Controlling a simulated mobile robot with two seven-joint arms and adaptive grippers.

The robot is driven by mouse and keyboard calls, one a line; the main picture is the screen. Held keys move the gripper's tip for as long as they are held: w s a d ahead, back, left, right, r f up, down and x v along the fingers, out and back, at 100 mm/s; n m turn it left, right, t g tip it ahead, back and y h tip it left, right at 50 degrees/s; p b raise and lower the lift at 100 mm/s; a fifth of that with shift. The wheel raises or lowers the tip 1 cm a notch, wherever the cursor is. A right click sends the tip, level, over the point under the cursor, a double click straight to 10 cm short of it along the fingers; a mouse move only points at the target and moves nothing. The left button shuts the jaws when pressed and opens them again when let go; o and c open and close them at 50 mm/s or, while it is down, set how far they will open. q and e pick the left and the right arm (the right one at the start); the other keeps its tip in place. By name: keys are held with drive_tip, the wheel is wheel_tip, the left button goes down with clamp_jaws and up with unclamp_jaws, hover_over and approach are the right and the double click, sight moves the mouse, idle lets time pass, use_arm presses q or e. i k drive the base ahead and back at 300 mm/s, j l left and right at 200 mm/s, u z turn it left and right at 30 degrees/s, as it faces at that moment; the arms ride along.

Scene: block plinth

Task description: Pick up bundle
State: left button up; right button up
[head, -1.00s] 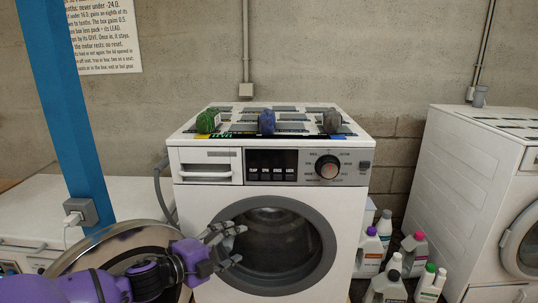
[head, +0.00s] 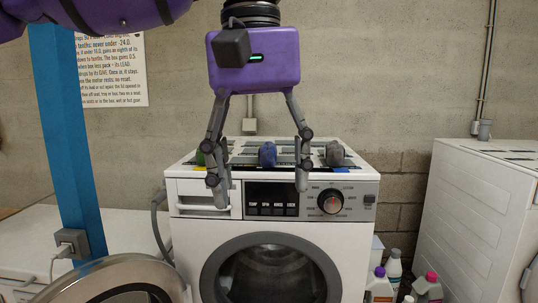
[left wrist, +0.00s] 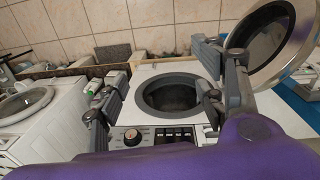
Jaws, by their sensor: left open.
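Three rolled bundles sit in a row on top of the middle washing machine (head: 283,152). The blue bundle (head: 267,153) is in the middle and the grey bundle (head: 334,154) is to the right. The green bundle (head: 205,152) is at the left, partly hidden behind a finger. My left gripper (head: 259,183) is open and empty, fingers pointing down. In the picture its fingers frame the blue bundle, apart from it; exact depth is hard to tell. Both fingers also show in the left wrist view (left wrist: 160,103). I cannot pick out the bundles for certain there. My right gripper is not in view.
The washing machine's round door (head: 105,285) hangs open at the lower left. A blue post (head: 68,140) stands at the left. Several bottles (head: 427,287) stand on the floor at the right, beside another machine (head: 468,210). A concrete wall is behind.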

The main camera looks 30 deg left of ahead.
sight(267, 154)
drive_tip(key=i+j, duration=1.15)
drive_tip(key=i, duration=0.1)
